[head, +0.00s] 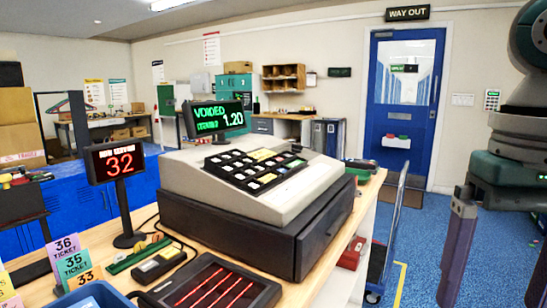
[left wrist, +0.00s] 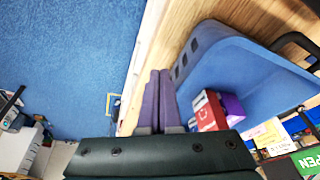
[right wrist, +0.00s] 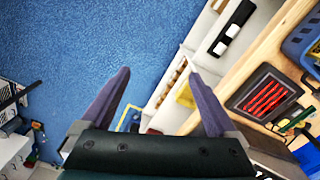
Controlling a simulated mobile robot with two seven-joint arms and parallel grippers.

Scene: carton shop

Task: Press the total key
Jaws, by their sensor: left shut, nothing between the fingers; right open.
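The cash register (head: 245,190) stands on the wooden counter, with a beige top, a dark drawer base and a sloped black key panel. The panel holds several white keys and a few yellow ones (head: 262,154); labels are too small to read, so I cannot tell which is the total key. Its display (head: 219,117) reads VOIDED and 1.20 in green. My right gripper (head: 492,285) is open and empty, right of the counter and apart from the register; its spread fingers show in the right wrist view (right wrist: 160,76). My left gripper (left wrist: 160,74) is shut and empty near a blue bin.
A red number display (head: 118,162) showing 32 stands left of the register. The blue bin (left wrist: 225,62) holds small boxes. Blue floor is clear right of the counter, beside a trolley (head: 387,240).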

